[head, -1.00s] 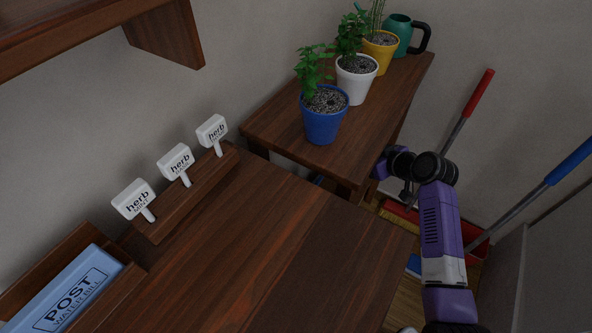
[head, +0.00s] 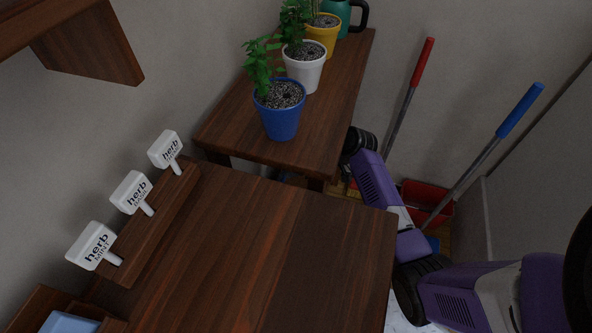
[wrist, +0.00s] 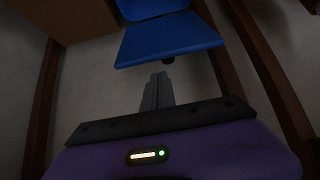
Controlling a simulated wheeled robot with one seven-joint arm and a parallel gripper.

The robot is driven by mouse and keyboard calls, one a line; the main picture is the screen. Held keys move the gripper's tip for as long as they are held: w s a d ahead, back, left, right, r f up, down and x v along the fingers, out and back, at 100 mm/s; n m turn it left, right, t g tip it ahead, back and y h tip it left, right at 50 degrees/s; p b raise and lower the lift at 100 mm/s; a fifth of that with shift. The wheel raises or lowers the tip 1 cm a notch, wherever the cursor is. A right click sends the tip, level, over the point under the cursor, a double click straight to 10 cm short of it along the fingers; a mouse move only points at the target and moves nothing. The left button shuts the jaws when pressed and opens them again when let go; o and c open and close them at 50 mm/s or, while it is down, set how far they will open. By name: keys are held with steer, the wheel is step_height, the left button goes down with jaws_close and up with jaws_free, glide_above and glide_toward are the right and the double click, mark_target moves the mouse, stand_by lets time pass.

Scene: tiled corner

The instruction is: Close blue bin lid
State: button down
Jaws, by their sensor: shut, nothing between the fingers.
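In the wrist view a blue flat panel (wrist: 170,40), which looks like the blue bin's lid, hangs at the top centre. A second blue face (wrist: 150,8) meets it at the upper edge and is cut off by the frame. How far the lid stands open I cannot tell. My gripper (wrist: 160,80) has its grey fingers together and empty, pointing towards the panel's near edge. A small dark piece shows just below that edge; contact is unclear. In the head view my arm reaches down beside the plant table, and my gripper and the lid are hidden there.
Dark wooden legs flank the space on both sides in the wrist view, with a brown box-like surface (wrist: 62,18) at upper left. In the head view are a plant table (head: 325,100), a brown desktop (head: 240,250), a red bucket (head: 425,203) and two long handles.

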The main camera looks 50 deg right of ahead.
mark_target(282, 180)
steer(key=b+x, duration=0.1)
steer(key=x, duration=0.5)
steer(key=shift+s, duration=0.15)
